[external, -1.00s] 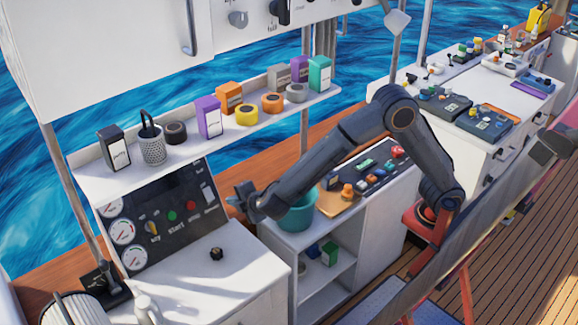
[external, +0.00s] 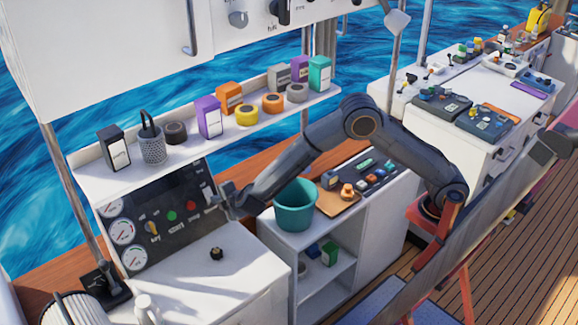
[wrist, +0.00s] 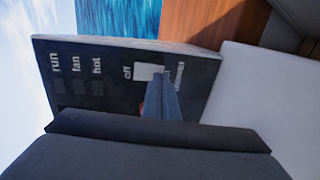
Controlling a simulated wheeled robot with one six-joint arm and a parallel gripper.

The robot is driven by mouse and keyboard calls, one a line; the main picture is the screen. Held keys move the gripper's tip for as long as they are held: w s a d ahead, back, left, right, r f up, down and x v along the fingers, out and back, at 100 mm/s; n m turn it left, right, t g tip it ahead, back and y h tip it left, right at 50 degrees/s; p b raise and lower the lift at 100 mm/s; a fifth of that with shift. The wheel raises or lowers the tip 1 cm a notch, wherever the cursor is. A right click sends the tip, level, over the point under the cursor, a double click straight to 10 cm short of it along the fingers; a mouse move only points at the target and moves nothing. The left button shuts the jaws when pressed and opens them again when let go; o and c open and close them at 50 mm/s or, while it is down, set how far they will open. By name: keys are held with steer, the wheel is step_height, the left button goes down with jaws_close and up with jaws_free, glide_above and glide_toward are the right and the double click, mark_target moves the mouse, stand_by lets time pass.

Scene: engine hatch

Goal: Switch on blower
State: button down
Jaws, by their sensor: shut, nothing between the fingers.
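The dark engine panel (external: 150,228) stands upright under the shelf, with gauges, a key switch, a green start button and a red button. Its right end is near my gripper (external: 214,199). In the wrist view the panel (wrist: 100,85) appears turned sideways. A white rocker switch (wrist: 148,72) sits on it beside the word "off" and a label partly covered, probably "blower". My gripper (wrist: 160,98) is shut and empty, its fingertips just in front of the switch and overlapping its lower edge. I cannot tell whether they touch it. The switch's on or off position is unclear.
A white counter (external: 200,275) lies below the panel, with a small black knob (external: 216,253) on it. A teal bucket (external: 295,208) stands right of my gripper. The shelf (external: 130,178) above holds boxes, tape rolls and a mesh cup.

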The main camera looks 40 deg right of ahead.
steer(key=shift+w+f, duration=0.3)
steer(key=shift+w, duration=0.2)
steer(key=shift+f, duration=0.15)
steer(key=shift+w+t+b, duration=0.1)
steer(key=shift+t+b, duration=0.2)
steer(key=shift+b, duration=0.85)
steer(key=shift+r, duration=0.75)
steer(key=s+f+b+v, duration=0.1)
steer(key=f+b+v, duration=0.1)
steer(key=v, duration=1.1)
steer(key=shift+s+f+b, duration=0.15)
steer(key=shift+s+b, duration=0.4)
